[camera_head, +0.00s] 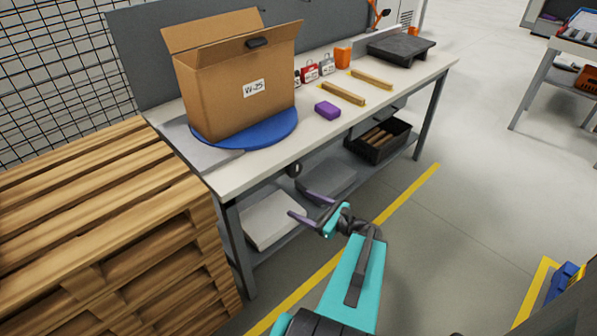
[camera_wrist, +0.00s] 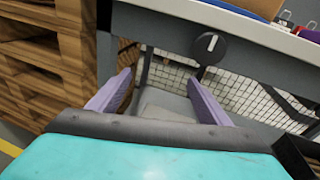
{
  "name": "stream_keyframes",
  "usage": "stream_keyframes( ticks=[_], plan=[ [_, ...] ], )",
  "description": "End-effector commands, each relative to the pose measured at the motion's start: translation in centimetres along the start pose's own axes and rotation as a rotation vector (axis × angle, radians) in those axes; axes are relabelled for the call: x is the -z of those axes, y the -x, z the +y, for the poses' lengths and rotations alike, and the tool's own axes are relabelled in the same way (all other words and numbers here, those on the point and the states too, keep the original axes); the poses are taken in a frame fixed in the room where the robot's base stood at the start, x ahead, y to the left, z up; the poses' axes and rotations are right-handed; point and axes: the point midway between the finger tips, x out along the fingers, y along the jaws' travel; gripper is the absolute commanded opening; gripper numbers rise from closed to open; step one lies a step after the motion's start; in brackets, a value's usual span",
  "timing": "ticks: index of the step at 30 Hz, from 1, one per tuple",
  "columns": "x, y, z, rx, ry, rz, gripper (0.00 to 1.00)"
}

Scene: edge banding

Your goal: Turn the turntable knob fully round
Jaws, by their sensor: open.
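The turntable knob (camera_wrist: 209,47) is a round black dial with a white pointer mark, on the front edge of the workbench in the wrist view. Its pointer stands nearly upright. In the head view the knob (camera_head: 294,170) shows small and dark under the bench edge. The blue turntable (camera_head: 262,133) lies on the bench and carries an open cardboard box (camera_head: 225,95) labelled W-25. My gripper (camera_head: 306,205) has two purple fingers spread apart, empty, in front of the bench. In the wrist view the gripper (camera_wrist: 160,90) is below and left of the knob, not touching it.
The workbench (camera_head: 225,180) also holds a purple block (camera_head: 327,110), wooden strips (camera_head: 343,94) and a black plate (camera_head: 400,48). Stacked wooden pallets (camera_head: 110,220) stand close on the left. A lower shelf holds a dark crate (camera_head: 382,140).

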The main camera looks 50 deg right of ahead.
Motion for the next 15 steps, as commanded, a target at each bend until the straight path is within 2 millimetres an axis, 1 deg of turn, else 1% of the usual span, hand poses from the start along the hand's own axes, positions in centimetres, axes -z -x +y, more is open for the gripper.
stream_keyframes(
  ticks=[1, 3, 6, 10, 15],
  plan=[
    [-0.8, 1.3, -1.6, 0.045, -0.023, -0.022, 0.72],
    [-1.7, 2.6, -3.2, 0.095, -0.053, -0.054, 0.72],
    [-2.6, 4.2, -5.0, 0.147, -0.084, -0.088, 0.72],
    [-3.2, 5.3, -6.1, 0.182, -0.105, -0.112, 0.72],
    [-3.4, 5.5, -6.3, 0.189, -0.110, -0.118, 0.72]
  ],
)
